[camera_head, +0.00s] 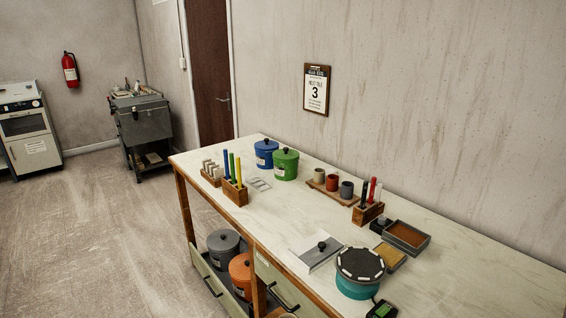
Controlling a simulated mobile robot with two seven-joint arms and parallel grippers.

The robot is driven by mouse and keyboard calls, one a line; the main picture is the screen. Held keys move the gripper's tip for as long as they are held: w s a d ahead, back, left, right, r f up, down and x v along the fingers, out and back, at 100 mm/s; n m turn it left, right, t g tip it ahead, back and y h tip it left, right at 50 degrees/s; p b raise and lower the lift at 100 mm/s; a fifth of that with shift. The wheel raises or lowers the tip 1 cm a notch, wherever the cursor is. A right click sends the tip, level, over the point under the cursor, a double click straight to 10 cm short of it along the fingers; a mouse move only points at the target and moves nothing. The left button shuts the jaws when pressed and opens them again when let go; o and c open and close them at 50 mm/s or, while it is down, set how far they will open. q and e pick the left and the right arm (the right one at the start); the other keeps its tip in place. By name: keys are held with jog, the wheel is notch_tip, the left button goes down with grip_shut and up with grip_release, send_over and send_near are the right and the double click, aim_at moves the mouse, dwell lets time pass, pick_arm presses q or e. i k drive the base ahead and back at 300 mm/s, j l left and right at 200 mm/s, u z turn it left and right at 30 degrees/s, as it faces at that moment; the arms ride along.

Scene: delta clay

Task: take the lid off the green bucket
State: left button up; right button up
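The green bucket (285,166) stands upright on the white-topped table, towards its far left end. Its green lid (286,153) sits on top and has a dark knob. A blue bucket (265,155) with a blue lid stands close behind it on the left. Neither of my grippers shows in the head view.
The table (262,217) also holds a wooden block with coloured sticks (235,191), a tray of small cups (332,187), another stick block (368,212) and a teal turntable (358,286). Grey (223,246) and orange buckets (240,273) stand below. The table's middle is fairly clear.

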aim_at(285, 153)
jog(key=i+j+u, duration=0.1)
jog(key=i+j, duration=0.4)
jog(key=j, duration=0.15)
jog(key=i+j+u, duration=0.1)
jog(key=i+j, duration=0.4)
jog(key=j, duration=0.15)
